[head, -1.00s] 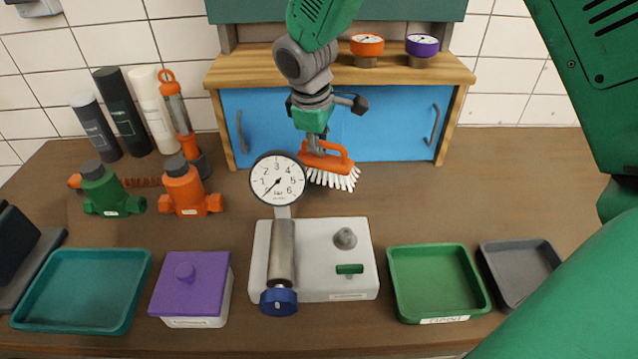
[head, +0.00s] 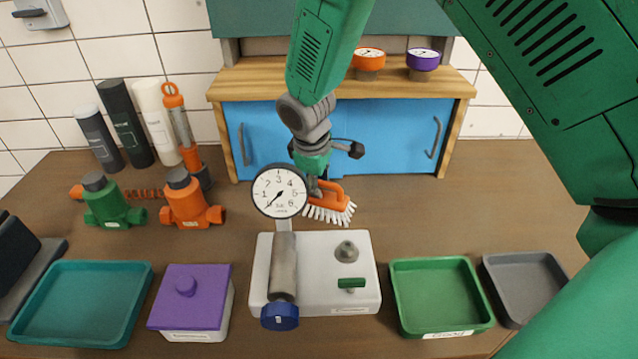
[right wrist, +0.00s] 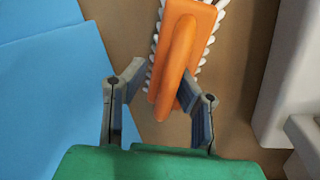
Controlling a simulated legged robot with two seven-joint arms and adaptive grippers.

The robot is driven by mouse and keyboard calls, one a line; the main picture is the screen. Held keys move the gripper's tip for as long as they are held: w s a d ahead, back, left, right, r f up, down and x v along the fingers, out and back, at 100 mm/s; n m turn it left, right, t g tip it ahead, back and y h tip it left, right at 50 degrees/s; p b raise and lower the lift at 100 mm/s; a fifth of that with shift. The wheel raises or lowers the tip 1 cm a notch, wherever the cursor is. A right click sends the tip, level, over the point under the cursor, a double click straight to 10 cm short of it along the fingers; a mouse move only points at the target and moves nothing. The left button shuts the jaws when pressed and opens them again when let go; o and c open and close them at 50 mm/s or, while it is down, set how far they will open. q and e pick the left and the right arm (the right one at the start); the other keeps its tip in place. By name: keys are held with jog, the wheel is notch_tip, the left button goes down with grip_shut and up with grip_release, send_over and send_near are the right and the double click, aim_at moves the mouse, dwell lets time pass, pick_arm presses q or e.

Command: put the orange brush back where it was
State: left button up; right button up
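The orange brush (head: 333,196) with white bristles is behind the white pump base, in front of the blue cabinet. I cannot tell whether the bristles touch the bench. My left gripper is not in view.
A pressure gauge (head: 279,191) stands on the white pump base (head: 318,295) close to the brush. Green and grey trays (head: 440,290) (head: 525,285) stand right, a purple-lidded box (head: 190,292) and teal tray (head: 80,300) left. The bench right of the brush is clear.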

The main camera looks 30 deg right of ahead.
aim_at(311, 200)
jog(key=shift+a+r, duration=0.15)
jog(key=shift+a, duration=0.8)
jog(key=d+v, duration=0.2)
jog(key=v, duration=0.9)
jog(key=shift+a+r+p, duration=0.3)
jog(key=shift+a+r, duration=0.1)
jog(key=shift+a, duration=0.1)
